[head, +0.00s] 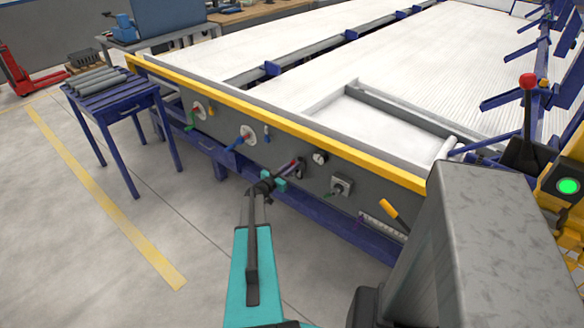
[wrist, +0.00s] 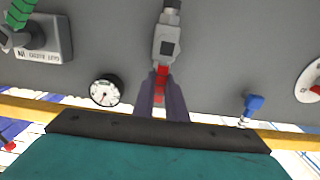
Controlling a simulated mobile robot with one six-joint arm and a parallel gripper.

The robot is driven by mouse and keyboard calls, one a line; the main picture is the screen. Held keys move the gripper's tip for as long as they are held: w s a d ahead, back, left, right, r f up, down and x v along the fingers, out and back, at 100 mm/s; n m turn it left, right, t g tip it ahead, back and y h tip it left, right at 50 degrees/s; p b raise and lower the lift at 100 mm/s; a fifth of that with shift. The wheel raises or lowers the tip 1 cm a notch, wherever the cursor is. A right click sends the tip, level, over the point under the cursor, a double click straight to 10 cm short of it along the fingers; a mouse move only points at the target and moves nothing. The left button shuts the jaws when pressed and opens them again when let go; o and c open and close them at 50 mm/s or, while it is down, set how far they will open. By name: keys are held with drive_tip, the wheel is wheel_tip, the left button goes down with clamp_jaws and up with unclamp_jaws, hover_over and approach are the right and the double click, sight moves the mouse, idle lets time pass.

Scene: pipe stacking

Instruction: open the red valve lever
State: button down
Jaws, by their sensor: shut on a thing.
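The red valve lever (wrist: 162,84) shows in the wrist view between the two dark purple fingers of my gripper (wrist: 162,78). It runs from a grey valve body (wrist: 167,40) on the grey panel, roughly in line with that body. The fingers are shut on the lever, one on each side, and hide part of it. In the head view my gripper (head: 290,167) is at the front panel below the yellow rail. There the lever is mostly hidden by the fingers.
A round gauge (head: 320,157) is right of my gripper in the head view, with a grey switch box (head: 341,186) beyond it. A small blue lever (head: 266,132) and a round dial (head: 247,135) are to the left. The yellow rail (head: 285,110) runs above. Open floor lies in front.

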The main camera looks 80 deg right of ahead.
drive_tip(key=shift+w+d+r, duration=0.25)
drive_tip(key=c, duration=1.8)
unclamp_jaws()
drive_tip(key=shift+f, duration=0.15)
drive_tip(key=shift+a, duration=0.1)
drive_tip(key=shift+a, duration=0.1)
drive_tip(key=b+v, duration=0.2)
drive_tip(key=v, duration=1.1)
drive_tip(key=shift+a, duration=0.3)
drive_tip(key=shift+w, duration=0.1)
